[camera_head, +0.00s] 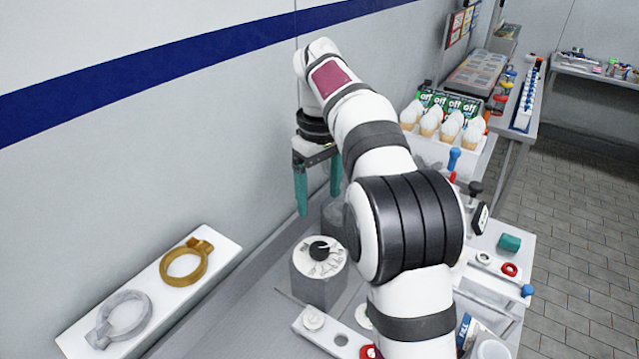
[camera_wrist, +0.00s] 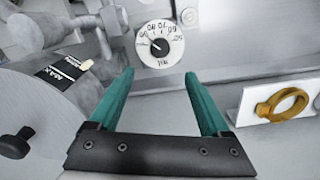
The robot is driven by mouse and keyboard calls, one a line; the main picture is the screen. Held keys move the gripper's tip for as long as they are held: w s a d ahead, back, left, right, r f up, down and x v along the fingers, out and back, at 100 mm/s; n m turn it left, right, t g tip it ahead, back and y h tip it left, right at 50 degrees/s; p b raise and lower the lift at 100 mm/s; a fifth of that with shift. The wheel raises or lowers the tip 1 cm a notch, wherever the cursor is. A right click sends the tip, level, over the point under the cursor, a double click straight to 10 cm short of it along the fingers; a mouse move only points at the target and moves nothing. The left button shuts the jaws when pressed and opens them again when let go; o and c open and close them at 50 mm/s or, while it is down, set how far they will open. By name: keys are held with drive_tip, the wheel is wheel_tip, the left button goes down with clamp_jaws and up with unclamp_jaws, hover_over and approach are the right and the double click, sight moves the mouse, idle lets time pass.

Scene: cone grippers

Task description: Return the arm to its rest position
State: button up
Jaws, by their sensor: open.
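My gripper (camera_head: 318,190) has two teal fingers that point down. It is in the air near the wall, behind and a little left of a round dial (camera_head: 320,256) in the head view. The fingers are apart with nothing between them. In the wrist view my gripper (camera_wrist: 160,85) shows both fingers spread, and the dial (camera_wrist: 160,44) appears beyond their tips. My white arm with black joints runs from the bottom of the head view up to the gripper and hides part of the bench.
A white shelf (camera_head: 222,247) on the left bears a gold ring clamp (camera_head: 186,264) and a grey ring clamp (camera_head: 124,318). Several ice cream cones (camera_head: 450,127) stand in a white holder behind my arm. A teal block (camera_head: 509,243) lies on the bench at right. The tiled floor is clear.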

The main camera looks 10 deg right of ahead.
drive_tip(key=s+a+r+m, duration=0.1)
drive_tip(key=s+m, duration=0.1)
drive_tip(key=s, duration=0.5)
drive_tip(key=s+r+m, duration=0.2)
drive_tip(key=s+m, duration=0.1)
drive_tip(key=s, duration=0.4)
drive_tip(key=s+a+f+m+y, duration=0.1)
drive_tip(key=s+f+m, duration=0.2)
drive_tip(key=s, duration=0.6)
drive_tip(key=s+a+f+m, duration=0.1)
drive_tip(key=s+f+m, duration=0.2)
drive_tip(key=s+f, duration=0.5)
drive_tip(key=shift+s+a+m+y, duration=0.2)
drive_tip(key=shift+s+m+y, duration=0.15)
drive_tip(key=shift+s, duration=0.9)
